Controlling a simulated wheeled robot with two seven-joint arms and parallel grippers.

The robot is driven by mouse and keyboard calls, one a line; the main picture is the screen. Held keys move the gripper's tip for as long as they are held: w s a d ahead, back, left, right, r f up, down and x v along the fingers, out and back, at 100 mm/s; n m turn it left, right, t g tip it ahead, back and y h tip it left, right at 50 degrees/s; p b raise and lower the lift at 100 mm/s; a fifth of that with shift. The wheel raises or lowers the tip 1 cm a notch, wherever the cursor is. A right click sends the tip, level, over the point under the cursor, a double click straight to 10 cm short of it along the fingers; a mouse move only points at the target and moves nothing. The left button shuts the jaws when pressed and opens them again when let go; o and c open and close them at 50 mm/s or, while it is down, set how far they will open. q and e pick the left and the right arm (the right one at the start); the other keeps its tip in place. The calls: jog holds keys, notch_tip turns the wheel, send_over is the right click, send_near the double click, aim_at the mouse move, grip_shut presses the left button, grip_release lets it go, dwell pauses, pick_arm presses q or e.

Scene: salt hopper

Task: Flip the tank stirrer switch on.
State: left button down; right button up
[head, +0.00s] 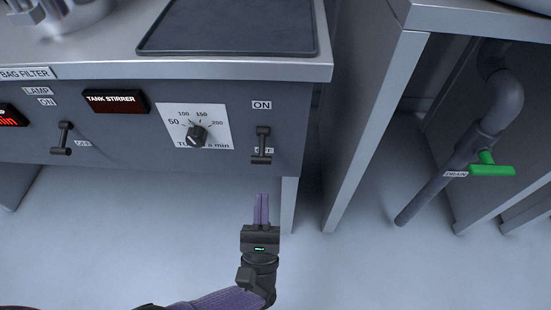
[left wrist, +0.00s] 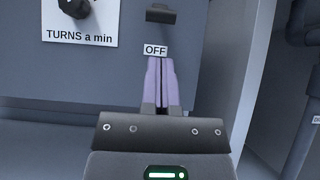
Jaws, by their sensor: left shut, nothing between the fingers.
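The tank stirrer switch (head: 262,146) is a black toggle lever at the right end of the grey panel. Its lever points down, with an ON label (head: 262,105) above and an OFF label partly hidden behind it. In the left wrist view the lever end (left wrist: 160,13) shows at the top, above the OFF label (left wrist: 155,50). My left gripper (head: 262,197), with purple fingers pressed together, is shut and empty. It appears below the switch in the head view, apart from it. The TANK STIRRER display (head: 115,102) is dark. My right gripper is not in view.
A dial (head: 196,135) marked in turns a minute sits left of the switch. A lamp switch (head: 64,138) is further left. A dark tray (head: 228,28) lies on the bench above. A drain pipe with a green handle (head: 491,170) is at right. The floor below is clear.

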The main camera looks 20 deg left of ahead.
aim_at(261, 160)
pick_arm(q)
jog(key=x, duration=0.8)
jog(key=shift+s, duration=0.1)
